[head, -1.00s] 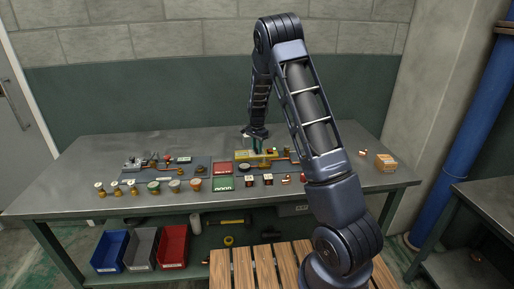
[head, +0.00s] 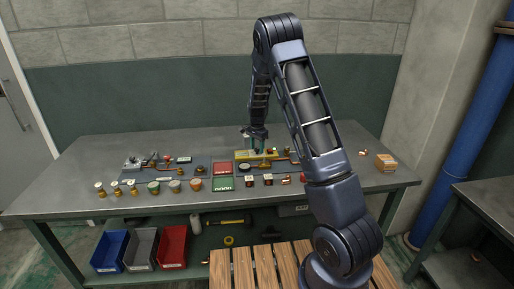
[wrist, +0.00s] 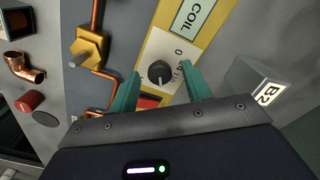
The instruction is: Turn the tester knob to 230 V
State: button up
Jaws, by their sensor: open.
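The tester is a yellow box (head: 243,157) on the workbench, partly hidden by my arm in the head view. In the wrist view its yellow top (wrist: 206,45) bears a "COIL" label. A black round knob (wrist: 159,72) sits on a pale dial plate with a "0" marked at its upper right; the other marks are too small or hidden to read. My gripper (wrist: 162,82) has two teal fingers, open, one on each side of the knob in the picture. I see no contact with the knob. A red part (wrist: 149,101) shows between the fingers below the knob.
A brass fitting (wrist: 88,46) with copper pipe lies left of the tester. A grey block marked "B2" (wrist: 254,84) stands to its right. In the head view, red and green trays (head: 222,184) and several small parts line the bench front.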

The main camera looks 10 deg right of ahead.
aim_at(257, 149)
notch_tip(257, 149, up, 11)
dwell(0.5)
jog(key=s+d+r+n+t+y, duration=0.1)
jog(key=s+d+r+n, duration=0.3)
jog(key=s+r, duration=0.6)
jog(key=s+d+r+n+t, duration=0.1)
jog(key=s+d+r, duration=0.6)
jog(key=s, duration=0.5)
jog(key=s+d+r+n+t, duration=0.1)
jog(key=s+n, duration=0.1)
jog(key=s, duration=0.9)
jog(key=s+d+n+t+h, duration=0.1)
jog(key=s+n, duration=0.2)
jog(key=s, duration=0.8)
jog(key=shift+s+r+n+t, duration=0.3)
jog(key=shift+r, duration=0.05)
